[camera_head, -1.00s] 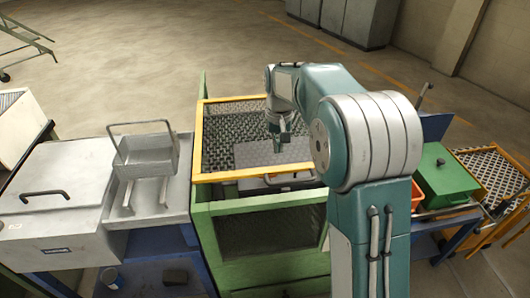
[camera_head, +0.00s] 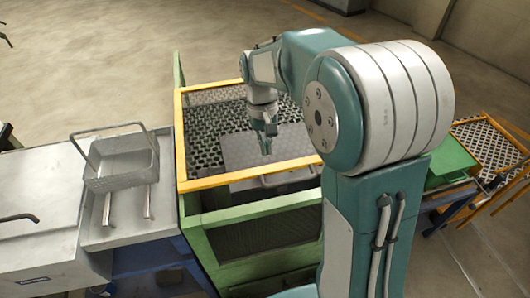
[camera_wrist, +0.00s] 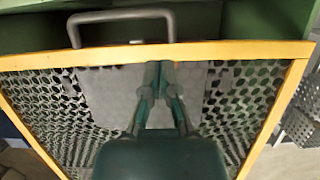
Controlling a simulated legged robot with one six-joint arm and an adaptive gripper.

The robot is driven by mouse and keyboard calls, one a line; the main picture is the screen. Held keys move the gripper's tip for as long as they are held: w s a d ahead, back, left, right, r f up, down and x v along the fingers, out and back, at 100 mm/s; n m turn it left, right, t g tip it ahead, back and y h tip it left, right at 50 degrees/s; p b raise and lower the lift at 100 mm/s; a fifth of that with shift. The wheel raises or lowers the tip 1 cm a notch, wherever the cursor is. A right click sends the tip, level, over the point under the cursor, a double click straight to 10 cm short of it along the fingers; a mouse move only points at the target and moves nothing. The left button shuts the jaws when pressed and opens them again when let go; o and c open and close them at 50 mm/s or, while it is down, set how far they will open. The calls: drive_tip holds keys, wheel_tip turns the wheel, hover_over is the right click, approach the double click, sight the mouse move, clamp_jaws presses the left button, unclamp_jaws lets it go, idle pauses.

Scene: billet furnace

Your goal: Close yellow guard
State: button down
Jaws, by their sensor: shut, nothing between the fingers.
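The yellow guard (camera_head: 182,137) is a yellow frame with dark perforated mesh on the green machine (camera_head: 265,215). In the wrist view its near yellow bar (camera_wrist: 230,51) crosses the top of the picture, with mesh on both sides of a grey plate (camera_wrist: 108,95). My gripper (camera_head: 266,150) points down over the guard area, in front of the grey plate. In the wrist view the fingertips (camera_wrist: 160,66) are together and empty, close to the yellow bar. I cannot tell whether they touch it. My arm hides the guard's right side in the head view.
A grey handle (camera_wrist: 122,14) shows beyond the yellow bar. A wire basket (camera_head: 122,163) stands on the grey bench to the left. A green box (camera_head: 448,160) and another yellow mesh frame (camera_head: 493,150) are at the right. Open floor lies behind the machine.

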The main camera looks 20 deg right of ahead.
sight(268, 174)
drive_tip(key=x, duration=0.8)
drive_tip(key=shift+f, duration=0.15)
drive_tip(key=shift+s, duration=0.1)
